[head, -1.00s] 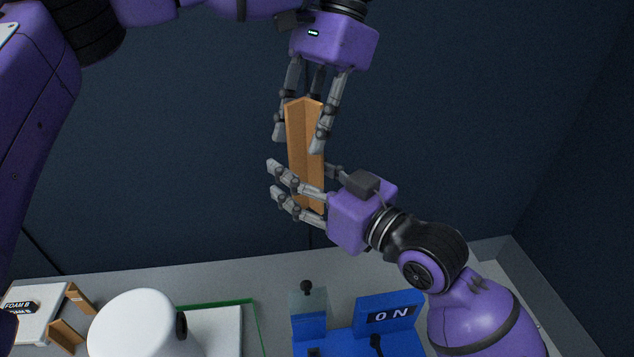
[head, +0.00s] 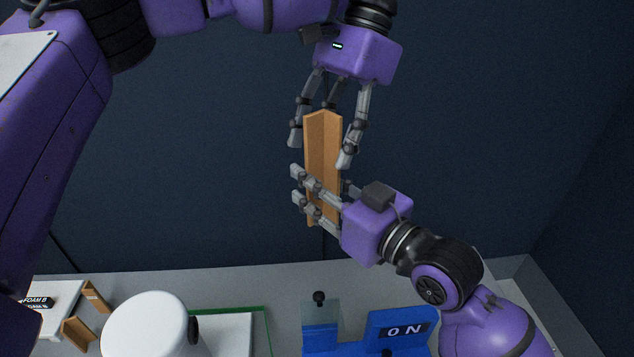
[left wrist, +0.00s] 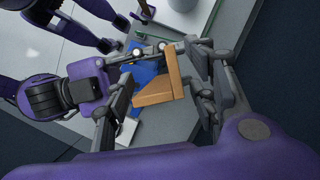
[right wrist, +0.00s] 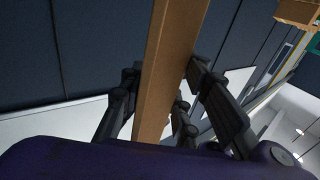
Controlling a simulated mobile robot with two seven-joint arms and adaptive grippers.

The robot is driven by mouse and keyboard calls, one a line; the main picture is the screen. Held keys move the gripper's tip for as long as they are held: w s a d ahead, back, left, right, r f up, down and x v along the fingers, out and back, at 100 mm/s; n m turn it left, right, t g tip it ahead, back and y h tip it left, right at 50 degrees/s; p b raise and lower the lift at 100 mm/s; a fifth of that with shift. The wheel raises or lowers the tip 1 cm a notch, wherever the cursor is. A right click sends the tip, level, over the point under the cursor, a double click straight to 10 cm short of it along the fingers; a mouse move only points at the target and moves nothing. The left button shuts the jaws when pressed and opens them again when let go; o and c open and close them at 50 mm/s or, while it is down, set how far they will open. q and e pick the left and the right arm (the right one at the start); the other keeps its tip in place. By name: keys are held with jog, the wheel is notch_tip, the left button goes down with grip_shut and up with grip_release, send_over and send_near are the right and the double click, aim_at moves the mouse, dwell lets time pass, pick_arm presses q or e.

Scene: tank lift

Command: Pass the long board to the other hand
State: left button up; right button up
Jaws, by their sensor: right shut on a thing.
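The long board (head: 322,140) is an orange-brown angled piece held upright in mid-air in the head view. My right gripper (head: 318,205) is shut on its lower part, coming in from the right; the board also passes between its fingers in the right wrist view (right wrist: 168,70). My left gripper (head: 320,151) hangs from above with its fingers spread on both sides of the board's upper end. In the left wrist view, the board's end (left wrist: 165,95) stands between the left fingers, with gaps beside it.
Below are a blue fixture marked "ON" (head: 405,328), a white cylinder (head: 145,325), a green-edged white panel (head: 232,335) and small brown brackets (head: 78,332) near a "FOAM B" label (head: 37,301). The dark wall behind is bare.

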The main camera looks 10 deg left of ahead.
pick_arm(q)
jog(key=shift+r, duration=0.1)
jog(key=v, duration=1.2)
dwell(0.4)
